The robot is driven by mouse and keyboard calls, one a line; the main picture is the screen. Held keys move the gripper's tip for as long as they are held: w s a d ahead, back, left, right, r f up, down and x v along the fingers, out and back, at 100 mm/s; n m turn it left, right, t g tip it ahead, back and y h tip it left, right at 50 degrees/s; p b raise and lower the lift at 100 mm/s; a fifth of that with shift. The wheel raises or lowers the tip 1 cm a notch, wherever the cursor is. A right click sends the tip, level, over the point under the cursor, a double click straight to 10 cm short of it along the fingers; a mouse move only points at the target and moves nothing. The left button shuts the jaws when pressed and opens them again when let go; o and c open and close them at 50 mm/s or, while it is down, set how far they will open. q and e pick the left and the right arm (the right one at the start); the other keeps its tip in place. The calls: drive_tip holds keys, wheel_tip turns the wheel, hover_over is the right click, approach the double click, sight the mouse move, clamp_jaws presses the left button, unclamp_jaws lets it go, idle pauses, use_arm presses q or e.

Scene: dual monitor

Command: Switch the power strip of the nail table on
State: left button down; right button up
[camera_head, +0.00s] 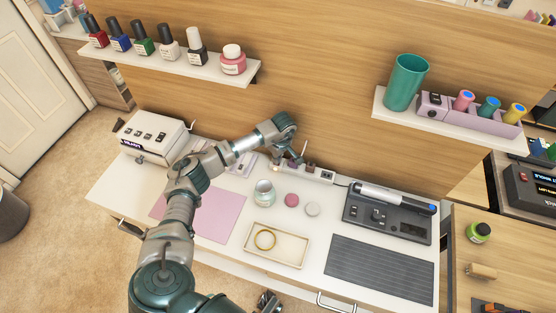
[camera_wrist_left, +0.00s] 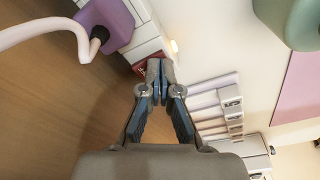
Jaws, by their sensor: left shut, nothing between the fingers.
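The white power strip (camera_head: 326,175) lies along the back of the nail table (camera_head: 216,271), against the wooden wall. My left gripper (camera_head: 298,160) is over its left part, shut and empty. In the left wrist view the shut fingertips (camera_wrist_left: 160,66) are right at the strip's red switch (camera_wrist_left: 138,63) and partly cover it. I cannot tell if they touch it or which way it is tilted. A purple plug (camera_wrist_left: 114,24) with a pale cord sits in the strip (camera_wrist_left: 149,42). My right gripper (camera_head: 268,301) shows only partly at the bottom edge; its jaws are unclear.
Close to the strip stand a glass jar (camera_head: 264,192), a pink round tin (camera_head: 291,199) and a tray (camera_head: 277,244) with a gold ring. A grey device (camera_head: 388,214) is at right, a white box (camera_head: 153,138) at left. Shelves with polish bottles (camera_head: 168,42) and a green cup (camera_head: 406,82) hang above.

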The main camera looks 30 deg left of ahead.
use_arm(q)
drive_tip(key=shift+r+p, duration=2.15)
drive_tip(key=shift+r, duration=1.45)
drive_tip(key=shift+f, duration=0.1)
